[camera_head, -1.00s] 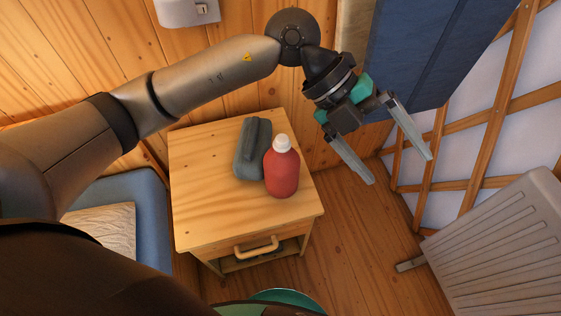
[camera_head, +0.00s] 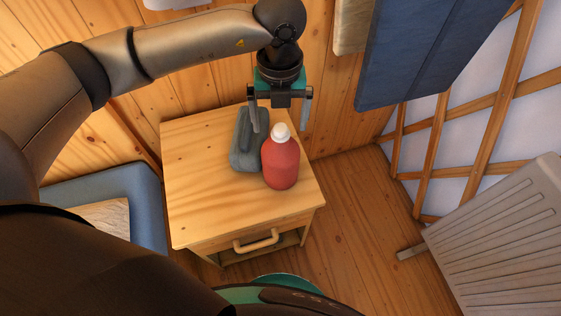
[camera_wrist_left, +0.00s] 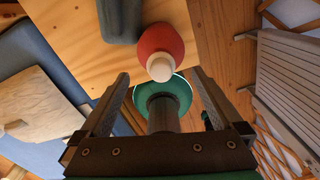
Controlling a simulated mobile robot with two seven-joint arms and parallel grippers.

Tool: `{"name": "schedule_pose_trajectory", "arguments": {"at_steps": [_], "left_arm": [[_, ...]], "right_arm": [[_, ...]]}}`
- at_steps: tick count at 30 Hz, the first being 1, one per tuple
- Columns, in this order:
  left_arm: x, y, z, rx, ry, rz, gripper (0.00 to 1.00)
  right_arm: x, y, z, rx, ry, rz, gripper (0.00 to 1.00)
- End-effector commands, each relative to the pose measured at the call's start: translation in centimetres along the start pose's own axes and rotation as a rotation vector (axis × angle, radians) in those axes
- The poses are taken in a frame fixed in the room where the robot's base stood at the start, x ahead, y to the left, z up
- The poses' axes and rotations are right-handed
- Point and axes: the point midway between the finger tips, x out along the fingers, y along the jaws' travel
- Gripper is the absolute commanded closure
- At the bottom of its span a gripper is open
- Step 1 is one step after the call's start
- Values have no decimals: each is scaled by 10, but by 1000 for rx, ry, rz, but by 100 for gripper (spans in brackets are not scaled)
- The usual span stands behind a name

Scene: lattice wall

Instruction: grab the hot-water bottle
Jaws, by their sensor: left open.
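The red hot-water bottle (camera_head: 281,165) with a white cap stands upright on the wooden nightstand (camera_head: 200,200). My left gripper (camera_head: 279,130) is open, above and behind the bottle, fingers pointing down on either side of its cap in the head view. Nothing is between the fingers that I can see as gripped. In the left wrist view the bottle (camera_wrist_left: 161,45) shows with its cap toward the camera, beyond the fingertips and between their lines. My right gripper is not in view.
A grey-green case (camera_head: 243,150) lies right beside the bottle on its left. A grey radiator (camera_head: 500,245) stands at the right. A blue cushion (camera_head: 415,50) hangs at the upper right. The nightstand's front left is bare.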

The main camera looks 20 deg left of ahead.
Motion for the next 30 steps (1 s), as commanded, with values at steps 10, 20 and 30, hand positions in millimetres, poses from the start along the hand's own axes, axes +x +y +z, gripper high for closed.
{"name": "schedule_pose_trajectory", "arguments": {"at_steps": [10, 20, 30], "left_arm": [[30, -1, -1, 1, 2, 1, 0], [61, -1, 0, 1, 1, -1, 0], [65, -2, 0, 1, 0, -1, 0]], "right_arm": [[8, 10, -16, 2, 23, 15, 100], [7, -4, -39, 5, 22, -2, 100], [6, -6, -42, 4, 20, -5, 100]]}}
